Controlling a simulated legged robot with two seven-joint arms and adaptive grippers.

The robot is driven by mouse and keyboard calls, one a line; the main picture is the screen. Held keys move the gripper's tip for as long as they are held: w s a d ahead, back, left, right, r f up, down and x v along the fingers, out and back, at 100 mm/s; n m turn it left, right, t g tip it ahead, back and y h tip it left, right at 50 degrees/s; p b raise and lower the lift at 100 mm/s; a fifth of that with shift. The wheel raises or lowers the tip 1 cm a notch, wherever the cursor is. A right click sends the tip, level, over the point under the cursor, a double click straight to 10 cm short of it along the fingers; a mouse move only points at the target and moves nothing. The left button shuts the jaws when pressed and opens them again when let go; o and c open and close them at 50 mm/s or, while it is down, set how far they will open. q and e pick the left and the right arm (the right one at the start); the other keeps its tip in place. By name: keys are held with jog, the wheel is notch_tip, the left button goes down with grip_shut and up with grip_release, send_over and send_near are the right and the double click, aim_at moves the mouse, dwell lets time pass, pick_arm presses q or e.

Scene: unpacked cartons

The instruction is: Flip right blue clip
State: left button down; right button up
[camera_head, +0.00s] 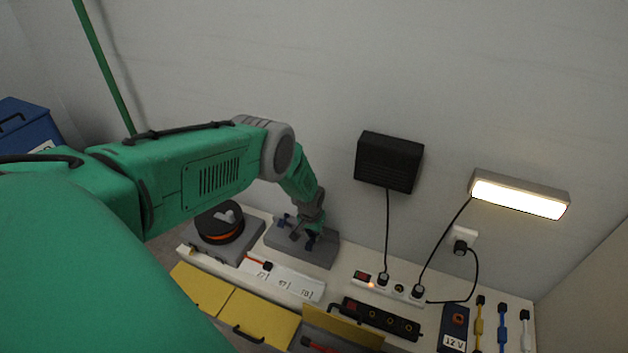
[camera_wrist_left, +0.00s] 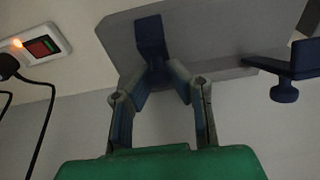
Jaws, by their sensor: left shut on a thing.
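The right blue clip (camera_wrist_left: 151,35) is on the grey plate (camera_wrist_left: 105,30) in the left wrist view. My left gripper (camera_wrist_left: 156,78) is shut on it, with the fingertips at the lower part of the clip. In the head view my left gripper (camera_head: 309,232) is over the right side of the grey plate (camera_head: 285,245) and mostly hides the clip. The left blue clip (camera_head: 287,218) stands on the same plate, apart from the gripper. It also shows in the left wrist view (camera_wrist_left: 285,90), sticking out from the plate. My right gripper is not in view.
A black and orange spool (camera_head: 219,226) is left of the plate. A power strip (camera_head: 390,288) with plugs and cables is to the right. A labelled white strip (camera_head: 290,282) lies in front. The wall (camera_head: 330,60) is close behind.

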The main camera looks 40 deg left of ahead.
pick_arm(q)
jog(key=shift+a+r, duration=0.1)
jog(key=shift+a, duration=0.35)
jog(key=shift+w+a+r, duration=0.2)
jog(key=shift+w+r, duration=0.05)
jog(key=shift+w, duration=0.3)
jog(key=shift+w+a+r, duration=0.15)
jog(key=shift+w+r, duration=0.15)
jog(key=shift+w, duration=0.25)
jog(key=shift+w+a+r, duration=0.2)
jog(key=shift+w+r, duration=0.05)
jog(key=shift+w, duration=0.3)
jog(key=c, duration=1.4)
grip_release()
jog(key=shift+r, duration=0.1)
jog(key=shift+o, duration=0.2)
jog(key=shift+s+d, duration=0.1)
jog(key=shift+d, duration=0.05)
jog(key=shift+f, duration=0.2)
